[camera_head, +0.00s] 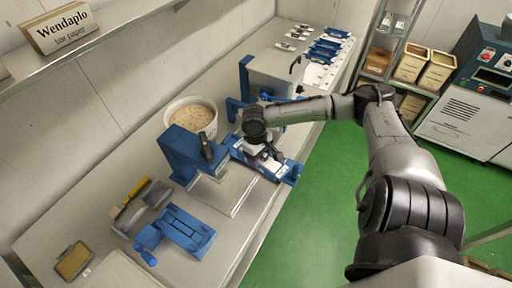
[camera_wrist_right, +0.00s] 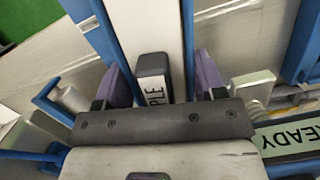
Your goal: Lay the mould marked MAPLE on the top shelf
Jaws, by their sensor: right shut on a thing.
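My right gripper (camera_head: 265,158) is over the blue-framed unit (camera_head: 283,172) in the middle of the bench. A white label on the mould ends in "PLE"; the rest of the word is hidden by the gripper body. The mould has a dark grey end block and lies along a pale strip between blue rails. I cannot tell whether it touches the strip. The mould is too small and covered to make out in the head view. My left gripper is not in view.
A "READY" sign (camera_wrist_right: 292,135) is right of the gripper. A bowl of pale mass (camera_head: 190,117) and a blue press (camera_head: 185,152) stand to the left. A rack with boxes (camera_head: 410,65) stands across the green floor.

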